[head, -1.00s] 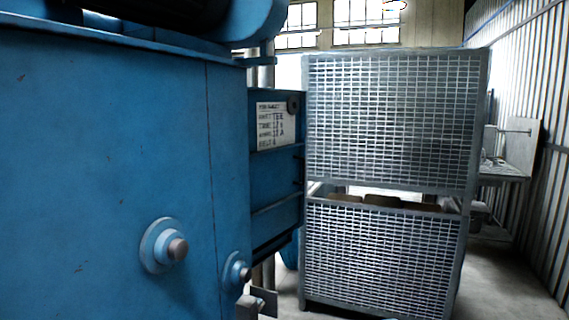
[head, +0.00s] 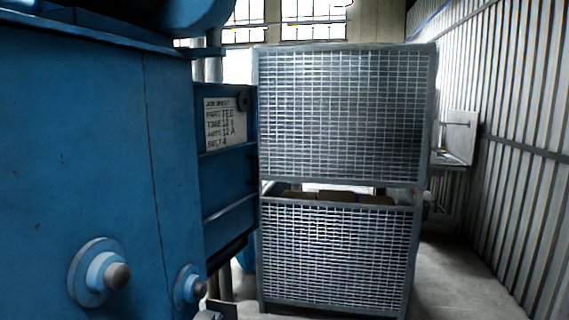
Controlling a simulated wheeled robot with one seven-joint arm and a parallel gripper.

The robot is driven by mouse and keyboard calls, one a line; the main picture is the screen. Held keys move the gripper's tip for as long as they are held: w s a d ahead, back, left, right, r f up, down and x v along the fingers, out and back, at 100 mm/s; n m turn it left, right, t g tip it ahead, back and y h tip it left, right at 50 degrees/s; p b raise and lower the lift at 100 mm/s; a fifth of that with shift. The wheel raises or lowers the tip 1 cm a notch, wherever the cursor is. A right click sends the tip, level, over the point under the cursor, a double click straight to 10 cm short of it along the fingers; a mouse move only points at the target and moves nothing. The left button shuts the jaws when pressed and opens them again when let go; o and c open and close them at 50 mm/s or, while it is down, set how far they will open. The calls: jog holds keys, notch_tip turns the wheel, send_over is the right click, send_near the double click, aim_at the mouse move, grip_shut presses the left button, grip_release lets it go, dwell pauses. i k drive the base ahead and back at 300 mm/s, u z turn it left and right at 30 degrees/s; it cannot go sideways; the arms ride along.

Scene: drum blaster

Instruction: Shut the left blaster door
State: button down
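A large blue machine body, which looks like the blaster (head: 75,150), fills the left side of the head view, very close to me. Two round bolted hubs stick out low on its face, a larger one (head: 100,272) and a smaller one (head: 188,286). A blue ribbed panel (head: 228,175) with a white job sheet (head: 222,124) stands just beyond its right edge. I cannot tell whether this panel is a door. My gripper is not in view.
A tall grey mesh cage (head: 345,120) stands ahead, with brown items behind its middle gap. A bench (head: 452,155) stands behind it at the right. Bare concrete floor (head: 465,280) lies between the cage and the corrugated wall (head: 530,140).

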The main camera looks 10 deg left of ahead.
aim_at(229, 191)
jog(key=i, duration=3.1)
jog(key=u, duration=2.9)
jog(key=i, duration=0.4)
jog(key=z, duration=3.1)
jog(key=k, duration=0.2)
jog(key=u, duration=0.2)
